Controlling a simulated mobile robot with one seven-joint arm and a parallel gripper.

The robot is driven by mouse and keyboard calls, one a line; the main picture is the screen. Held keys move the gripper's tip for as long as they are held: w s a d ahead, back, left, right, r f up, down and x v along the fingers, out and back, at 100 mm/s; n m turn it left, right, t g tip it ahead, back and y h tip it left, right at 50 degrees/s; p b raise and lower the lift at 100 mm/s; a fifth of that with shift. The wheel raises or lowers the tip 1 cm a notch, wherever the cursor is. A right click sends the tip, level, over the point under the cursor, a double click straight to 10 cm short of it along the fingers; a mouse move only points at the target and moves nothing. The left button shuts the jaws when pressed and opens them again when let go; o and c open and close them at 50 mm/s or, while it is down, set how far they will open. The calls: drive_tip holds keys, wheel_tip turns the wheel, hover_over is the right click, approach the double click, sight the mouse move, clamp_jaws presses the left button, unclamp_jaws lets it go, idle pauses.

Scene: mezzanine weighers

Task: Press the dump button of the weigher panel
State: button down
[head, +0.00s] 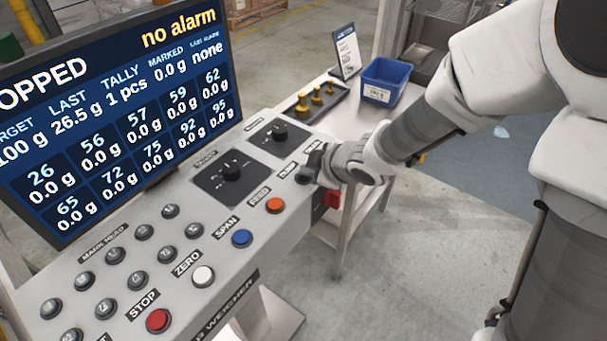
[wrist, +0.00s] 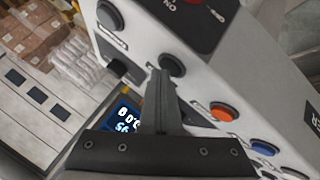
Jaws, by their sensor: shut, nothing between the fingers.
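The grey weigher panel (head: 215,222) carries a row of round buttons along its front edge.
Orange feed (head: 275,205), blue span (head: 242,238), white zero (head: 203,276) and red stop (head: 158,321) buttons run toward the front left. Two black knobs (head: 232,172) (head: 280,132) stand behind. A blue bin (head: 384,82) and a tray of brass weights (head: 310,109) sit beyond.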

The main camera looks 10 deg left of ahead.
sight(308, 179)
drive_tip(key=shift+r+p, duration=0.85)
drive_tip(key=shift+p, duration=0.05)
wheel_tip(308, 179, up, 5)
drive_tip(key=p, duration=0.5)
idle(0.7)
